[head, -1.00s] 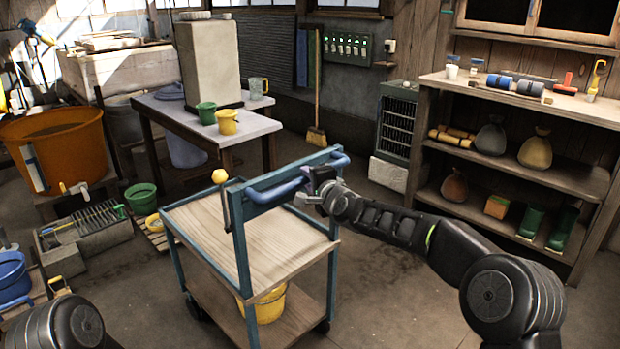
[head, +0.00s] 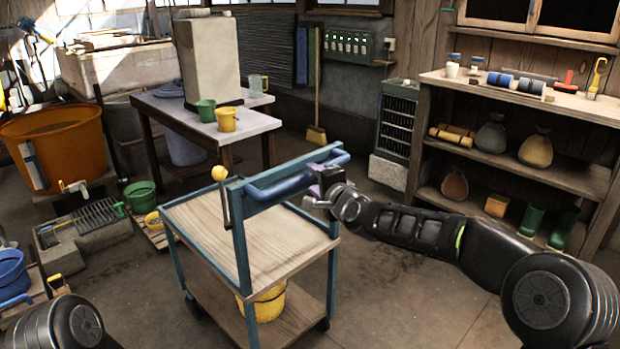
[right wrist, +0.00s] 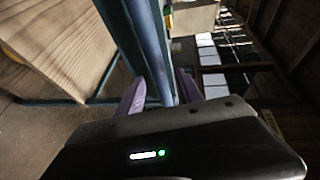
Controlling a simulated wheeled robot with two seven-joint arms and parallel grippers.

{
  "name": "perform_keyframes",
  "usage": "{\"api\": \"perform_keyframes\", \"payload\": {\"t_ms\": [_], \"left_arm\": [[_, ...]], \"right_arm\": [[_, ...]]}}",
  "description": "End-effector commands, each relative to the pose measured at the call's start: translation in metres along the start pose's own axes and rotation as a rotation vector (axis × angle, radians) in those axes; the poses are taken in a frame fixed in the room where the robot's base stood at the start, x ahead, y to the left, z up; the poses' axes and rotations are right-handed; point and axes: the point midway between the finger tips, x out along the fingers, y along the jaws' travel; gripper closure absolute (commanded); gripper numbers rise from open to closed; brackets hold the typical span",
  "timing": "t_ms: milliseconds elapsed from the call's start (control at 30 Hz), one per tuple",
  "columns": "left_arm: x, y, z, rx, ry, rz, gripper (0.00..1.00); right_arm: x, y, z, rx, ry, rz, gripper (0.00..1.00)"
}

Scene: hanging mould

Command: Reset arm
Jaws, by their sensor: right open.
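My right gripper (head: 318,188) is at the right part of the cart's blue push handle (head: 285,183). In the right wrist view its two purple fingers (right wrist: 160,96) stand apart, one on each side of the blue bar (right wrist: 148,45). The jaws are open around the bar; I cannot tell whether a finger touches it. The cart (head: 250,243) has a wooden top, which is bare, and a blue frame. My left gripper is out of view; only a dark part of my left arm shows at the bottom left.
A yellow bucket (head: 264,302) sits on the cart's lower shelf. Behind the cart stands a table (head: 165,108) with a pale block and mugs. A wooden shelf unit (head: 560,173) stands at the right. Free floor lies right of the cart.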

Motion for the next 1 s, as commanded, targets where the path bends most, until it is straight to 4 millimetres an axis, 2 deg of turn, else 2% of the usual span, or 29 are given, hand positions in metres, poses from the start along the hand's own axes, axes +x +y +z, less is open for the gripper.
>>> {"api": "perform_keyframes", "payload": {"t_ms": [100,233,567,733,767,867,967,1000], "left_arm": [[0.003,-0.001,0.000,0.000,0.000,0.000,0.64],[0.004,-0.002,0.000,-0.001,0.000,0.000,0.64],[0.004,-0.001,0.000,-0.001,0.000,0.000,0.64],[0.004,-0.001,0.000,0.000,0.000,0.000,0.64],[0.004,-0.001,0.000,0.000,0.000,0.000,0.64],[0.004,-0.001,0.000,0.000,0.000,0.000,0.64],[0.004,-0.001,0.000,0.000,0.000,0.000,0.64],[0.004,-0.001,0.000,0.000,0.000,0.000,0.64]], "right_arm": [[-0.018,0.000,0.000,0.000,0.000,0.000,0.57],[-0.027,0.001,0.001,0.000,-0.002,0.000,0.57],[-0.028,0.000,0.001,-0.003,-0.002,0.000,0.57],[-0.028,0.001,0.002,-0.104,-0.001,-0.002,0.57],[-0.029,0.006,0.005,-0.147,-0.006,0.005,0.57],[-0.033,0.052,0.021,-0.302,-0.045,0.070,0.57],[-0.040,0.114,0.038,-0.426,-0.104,0.157,0.57],[-0.045,0.143,0.046,-0.476,-0.133,0.196,0.57]]}}
